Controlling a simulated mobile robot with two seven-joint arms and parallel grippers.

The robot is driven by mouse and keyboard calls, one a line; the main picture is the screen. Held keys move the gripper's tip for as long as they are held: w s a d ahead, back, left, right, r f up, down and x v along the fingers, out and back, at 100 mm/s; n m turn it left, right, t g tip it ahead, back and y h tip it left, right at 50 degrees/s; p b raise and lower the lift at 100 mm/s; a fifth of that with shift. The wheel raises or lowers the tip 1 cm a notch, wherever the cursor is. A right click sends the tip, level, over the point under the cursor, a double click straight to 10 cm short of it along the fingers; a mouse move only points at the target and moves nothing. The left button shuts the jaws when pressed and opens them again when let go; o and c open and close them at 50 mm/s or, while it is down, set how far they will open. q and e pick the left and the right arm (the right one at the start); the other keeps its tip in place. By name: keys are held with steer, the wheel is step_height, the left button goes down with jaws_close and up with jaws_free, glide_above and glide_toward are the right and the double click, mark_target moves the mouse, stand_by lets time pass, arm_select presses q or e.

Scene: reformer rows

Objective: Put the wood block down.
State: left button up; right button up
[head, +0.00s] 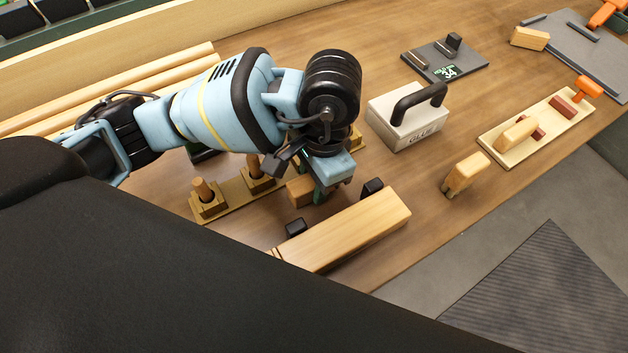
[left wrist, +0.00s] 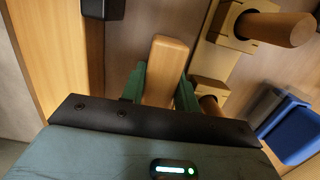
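The wood block (head: 299,191) is small and orange-brown in the head view, partly hidden by my left gripper (head: 325,194). In the left wrist view the wood block (left wrist: 166,68) stands out between the two green fingers of the left gripper (left wrist: 160,92). The fingers flank it closely and appear shut on it. The block is low over the bench, between the peg board and the long pale beam; I cannot tell whether it touches the bench. My right gripper is not in view.
The peg board (head: 231,203) with upright pegs is left of the gripper. The long beam (head: 345,232), with black stops beside it, lies in front. A glue box (head: 407,121), a standing light block (head: 465,173) and a tray (head: 545,128) are to the right. Bare bench lies between them.

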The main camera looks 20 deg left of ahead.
arm_select(q)
steer(key=shift+c, duration=0.8)
steer(key=shift+r+p, duration=0.2)
steer(key=shift+p, duration=0.1)
step_height(320, 180, up, 10)
steer(key=shift+r+p, duration=0.1)
steer(key=shift+p, duration=0.35)
